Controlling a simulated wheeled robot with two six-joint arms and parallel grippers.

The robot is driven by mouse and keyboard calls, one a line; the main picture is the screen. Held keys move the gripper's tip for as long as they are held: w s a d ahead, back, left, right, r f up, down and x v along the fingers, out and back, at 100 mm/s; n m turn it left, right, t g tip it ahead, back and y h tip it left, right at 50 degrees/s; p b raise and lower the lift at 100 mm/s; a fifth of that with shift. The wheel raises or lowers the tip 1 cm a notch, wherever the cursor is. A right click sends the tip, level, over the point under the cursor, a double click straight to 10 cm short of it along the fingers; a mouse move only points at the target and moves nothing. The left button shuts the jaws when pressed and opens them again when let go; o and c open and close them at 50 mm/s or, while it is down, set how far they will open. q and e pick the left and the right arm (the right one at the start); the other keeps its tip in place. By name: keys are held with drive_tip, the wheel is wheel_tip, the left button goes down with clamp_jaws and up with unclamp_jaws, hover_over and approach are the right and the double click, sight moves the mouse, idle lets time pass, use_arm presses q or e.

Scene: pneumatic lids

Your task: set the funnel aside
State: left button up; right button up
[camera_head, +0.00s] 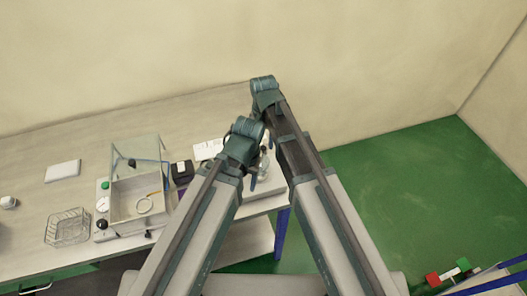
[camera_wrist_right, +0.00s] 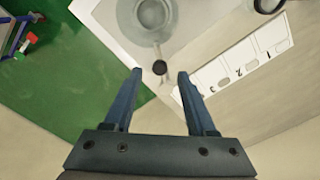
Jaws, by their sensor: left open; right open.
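A clear round glass piece (camera_wrist_right: 147,18), which looks like the funnel, is at the top of the right wrist view. A thin stem with a dark round knob (camera_wrist_right: 160,67) reaches from it toward my right gripper (camera_wrist_right: 159,74). That gripper is open, and the knob appears between its fingertips; I cannot tell the height gap. In the head view the glass (camera_head: 264,163) shows partly between my arms on the table's right end. My left gripper (camera_head: 252,180) is beside it, open and mostly hidden by its own wrist. The right gripper's fingers are hidden in the head view.
On the table (camera_head: 75,140) are a clear-lidded box (camera_head: 122,206) with a ring inside, a gauge panel (camera_head: 102,207), a wire basket (camera_head: 68,229), a dark block (camera_head: 182,172) and a white pad (camera_head: 62,171).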

wheel_tip(320, 180, down, 3)
drive_tip(key=shift+r+b, duration=0.2)
drive_tip(key=shift+b, duration=0.6)
use_arm(q)
wheel_tip(320, 180, down, 3)
drive_tip(key=shift+r, duration=0.2)
use_arm(e)
clamp_jaws()
idle(0.4)
